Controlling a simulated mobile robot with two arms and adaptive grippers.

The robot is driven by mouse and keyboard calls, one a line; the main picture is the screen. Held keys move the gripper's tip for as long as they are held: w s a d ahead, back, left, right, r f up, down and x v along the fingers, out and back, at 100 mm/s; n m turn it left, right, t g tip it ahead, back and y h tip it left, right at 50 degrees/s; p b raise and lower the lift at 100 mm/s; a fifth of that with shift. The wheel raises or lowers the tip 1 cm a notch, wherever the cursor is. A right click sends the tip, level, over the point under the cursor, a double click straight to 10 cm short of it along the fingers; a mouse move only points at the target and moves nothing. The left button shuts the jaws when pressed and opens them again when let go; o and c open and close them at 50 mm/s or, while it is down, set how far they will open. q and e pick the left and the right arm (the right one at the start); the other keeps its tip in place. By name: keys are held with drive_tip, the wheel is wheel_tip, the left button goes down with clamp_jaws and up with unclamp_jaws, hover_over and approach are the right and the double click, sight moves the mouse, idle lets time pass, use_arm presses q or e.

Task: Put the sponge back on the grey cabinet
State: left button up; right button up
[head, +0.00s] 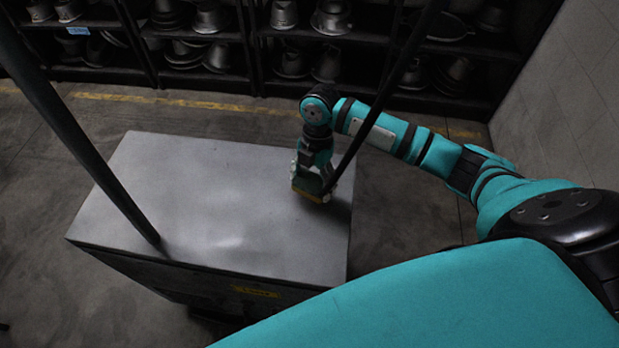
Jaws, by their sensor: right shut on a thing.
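The grey cabinet (200,195) stands in front of me with a bare, flat metal top. My right gripper (312,188) points down over the right part of the cabinet top. It is shut on the sponge (311,195), of which a yellow edge shows below the fingers. The sponge is at or just above the cabinet top; I cannot tell whether it touches. The gripper hides most of the sponge. My left gripper is not in view.
Dark shelves (250,45) with several metal hat moulds (331,16) run along the back. A pale wall (570,90) stands at the right. A yellow line (180,101) crosses the floor behind the cabinet. The left and middle of the cabinet top are clear.

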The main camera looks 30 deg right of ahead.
sight(310, 181)
drive_tip(key=shift+w+d, duration=0.2)
drive_tip(key=shift+w, duration=0.45)
drive_tip(key=shift+w+d, duration=0.15)
drive_tip(key=shift+w, duration=0.45)
drive_tip(key=x, duration=0.2)
drive_tip(key=p+x, duration=0.1)
drive_tip(key=shift+w+d+f, duration=0.1)
drive_tip(key=shift+d+f, duration=0.15)
drive_tip(key=shift+f, duration=0.2)
drive_tip(key=o, duration=1)
drive_tip(key=shift+f, duration=0.1)
drive_tip(key=shift+c, duration=0.2)
drive_tip(key=b+v, duration=0.1)
drive_tip(key=v, duration=1.1)
